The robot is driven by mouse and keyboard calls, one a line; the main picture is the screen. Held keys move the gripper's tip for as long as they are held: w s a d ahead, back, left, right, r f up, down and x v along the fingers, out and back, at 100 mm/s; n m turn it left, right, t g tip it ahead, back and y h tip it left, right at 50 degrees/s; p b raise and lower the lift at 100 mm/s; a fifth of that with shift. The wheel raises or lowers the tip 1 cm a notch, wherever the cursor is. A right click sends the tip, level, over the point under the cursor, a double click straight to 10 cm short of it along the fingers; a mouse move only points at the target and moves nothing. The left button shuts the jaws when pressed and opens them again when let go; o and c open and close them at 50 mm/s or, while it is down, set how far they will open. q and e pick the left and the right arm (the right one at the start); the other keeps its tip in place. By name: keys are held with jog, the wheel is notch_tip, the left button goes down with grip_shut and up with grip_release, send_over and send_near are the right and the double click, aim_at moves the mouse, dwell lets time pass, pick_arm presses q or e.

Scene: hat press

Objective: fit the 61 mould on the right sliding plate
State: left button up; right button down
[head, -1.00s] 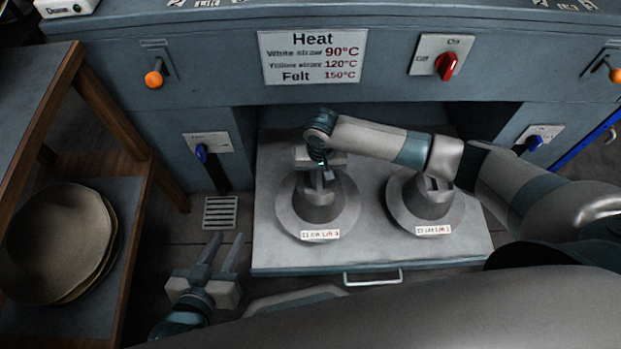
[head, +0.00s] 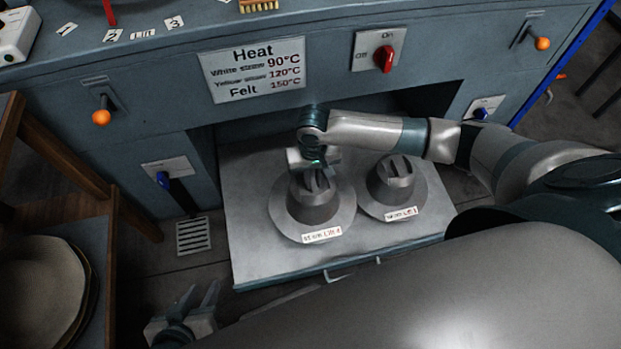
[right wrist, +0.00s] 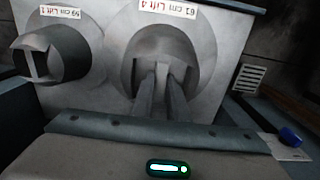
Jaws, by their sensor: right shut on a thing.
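The 61 mould (head: 312,207) is a grey hat-shaped block with a wide brim and a front label, the left one of two at the grey drawer plate (head: 250,250). Its label reads "61 cm Lift 4" in the right wrist view (right wrist: 200,45). My right gripper (head: 312,168) points down from above and is shut on the mould's top grip; its fingers (right wrist: 164,75) show in the wrist view. The mould seems slightly raised, but its underside is hidden. My left gripper (head: 195,305) is open and empty at the lower left. No other sliding plate is clearly identifiable.
A 59 cm mould (head: 390,182) stands close on the right. The blue-grey press (head: 130,130) rises behind, with a red switch (head: 383,59) and orange-knobbed levers (head: 101,117). A wooden shelf (head: 150,225) with pale round blanks (head: 40,290) stands at left.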

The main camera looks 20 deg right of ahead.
jog(key=shift+w+r, duration=0.1)
jog(key=shift+r, duration=0.05)
jog(key=w+a+r+n, duration=0.1)
jog(key=w+r, duration=0.1)
jog(key=r, duration=1.2)
jog(key=w+a+r, duration=0.1)
jog(key=a+r, duration=0.1)
jog(key=r, duration=1.3)
jog(key=s+d+r+n, duration=0.1)
jog(key=s+r, duration=0.3)
jog(key=r, duration=0.6)
jog(key=shift+d+r, duration=0.2)
jog(key=shift+d, duration=0.4)
